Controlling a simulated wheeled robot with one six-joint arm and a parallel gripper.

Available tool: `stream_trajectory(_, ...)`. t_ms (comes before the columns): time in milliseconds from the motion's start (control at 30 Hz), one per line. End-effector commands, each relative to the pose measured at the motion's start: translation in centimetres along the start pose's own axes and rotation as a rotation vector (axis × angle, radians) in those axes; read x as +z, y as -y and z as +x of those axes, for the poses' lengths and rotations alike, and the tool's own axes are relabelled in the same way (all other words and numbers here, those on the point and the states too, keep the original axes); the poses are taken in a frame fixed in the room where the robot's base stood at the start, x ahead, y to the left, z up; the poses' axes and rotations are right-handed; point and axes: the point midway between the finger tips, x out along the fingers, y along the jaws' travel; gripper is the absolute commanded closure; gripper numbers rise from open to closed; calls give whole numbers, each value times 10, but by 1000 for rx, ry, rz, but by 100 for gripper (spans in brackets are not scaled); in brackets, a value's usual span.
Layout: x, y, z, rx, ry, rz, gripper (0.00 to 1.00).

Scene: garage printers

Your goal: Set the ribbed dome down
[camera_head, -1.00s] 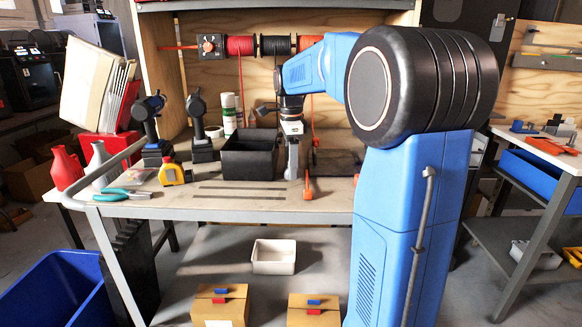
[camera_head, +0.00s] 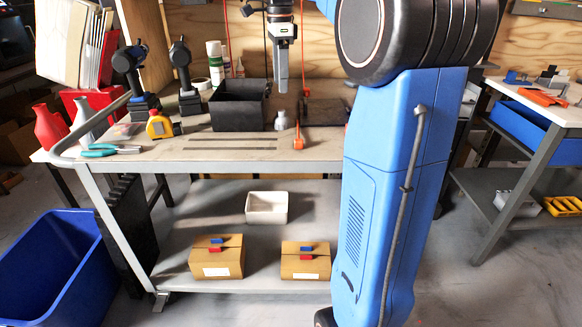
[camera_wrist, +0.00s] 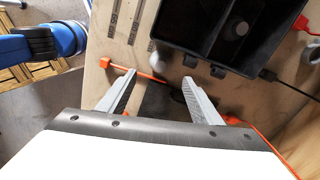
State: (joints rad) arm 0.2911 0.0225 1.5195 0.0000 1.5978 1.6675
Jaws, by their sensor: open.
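A small pale grey piece, which looks like the ribbed dome (camera_head: 281,121), stands on the workbench (camera_head: 230,157) just right of the black bin (camera_head: 238,112). It is too small for me to make out ribs. In the wrist view the pale dome (camera_wrist: 190,59) shows beyond my fingertips, next to the black bin's wall (camera_wrist: 180,28). My gripper (camera_head: 282,88) hangs above the dome, apart from it. In the wrist view my gripper (camera_wrist: 160,77) has its two fingers spread with nothing between them.
An orange tool (camera_head: 298,142) lies near the bench's front edge, close to the dome. A dark flat box (camera_head: 325,112) is to the right. Two drills stand left of the bin, with a yellow tape measure (camera_head: 159,125) in front. The bench front is mostly clear.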

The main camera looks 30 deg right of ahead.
Motion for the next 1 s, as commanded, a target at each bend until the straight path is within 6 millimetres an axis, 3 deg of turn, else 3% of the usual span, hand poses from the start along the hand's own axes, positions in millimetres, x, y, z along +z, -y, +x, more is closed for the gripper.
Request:
stream_trajectory(167, 9, -28, 4, -30, 2, -133, 41)
stream_trajectory(467, 29, -113, 33, -126, -14, -587, 41)
stream_trajectory(767, 38, -205, 85, -235, -69, -1092, 41)
stream_trajectory(1000, 38, -275, 142, -320, -147, -1494, 41)
